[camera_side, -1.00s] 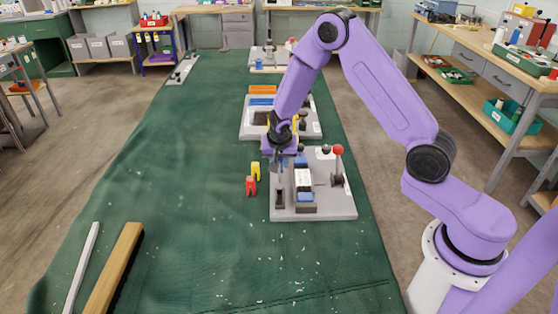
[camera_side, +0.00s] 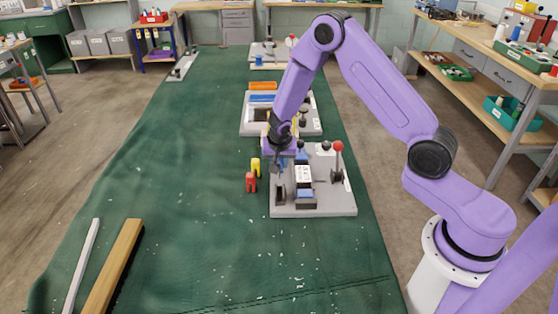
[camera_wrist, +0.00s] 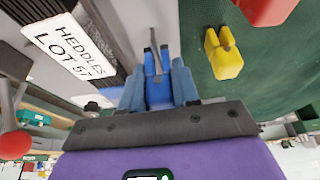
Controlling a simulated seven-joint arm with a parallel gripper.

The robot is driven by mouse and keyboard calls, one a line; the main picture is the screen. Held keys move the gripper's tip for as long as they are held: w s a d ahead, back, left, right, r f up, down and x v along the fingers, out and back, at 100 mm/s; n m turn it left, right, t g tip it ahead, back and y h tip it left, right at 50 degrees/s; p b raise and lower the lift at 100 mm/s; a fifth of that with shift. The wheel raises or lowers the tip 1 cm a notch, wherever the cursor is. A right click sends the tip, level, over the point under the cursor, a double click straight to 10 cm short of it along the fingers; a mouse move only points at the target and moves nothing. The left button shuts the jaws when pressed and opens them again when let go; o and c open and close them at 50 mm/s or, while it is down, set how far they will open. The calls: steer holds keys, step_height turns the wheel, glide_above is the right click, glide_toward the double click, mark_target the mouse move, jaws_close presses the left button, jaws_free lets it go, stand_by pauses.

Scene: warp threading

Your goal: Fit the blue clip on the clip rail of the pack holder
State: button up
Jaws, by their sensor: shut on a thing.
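My gripper (camera_side: 279,162) is shut on the blue clip (camera_wrist: 157,84), which sits between its blue-grey fingers in the wrist view. The grey pack holder (camera_side: 335,204) lies below and to the right in the side view, carrying a white-labelled pack (camera_side: 303,175) with blue ends. The gripper is over the holder's left edge, where a narrow upright piece stands; I cannot tell whether the clip touches it. In the wrist view a thin grey bar (camera_wrist: 153,42) lies just beyond the clip. The pack label (camera_wrist: 70,45) reads HEDDLES LOT 57.
A yellow clip (camera_side: 255,166) and a red clip (camera_side: 251,182) stand on the green cloth left of the holder. A red-knobbed lever (camera_side: 338,147) rises at the holder's right. Another grey fixture (camera_side: 247,126) stands behind.

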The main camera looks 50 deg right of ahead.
steer(key=shift+f, duration=0.6)
stand_by(1.0)
steer(key=o, duration=1.4)
steer(key=shift+r, duration=0.1)
steer(key=shift+r, duration=3.45)
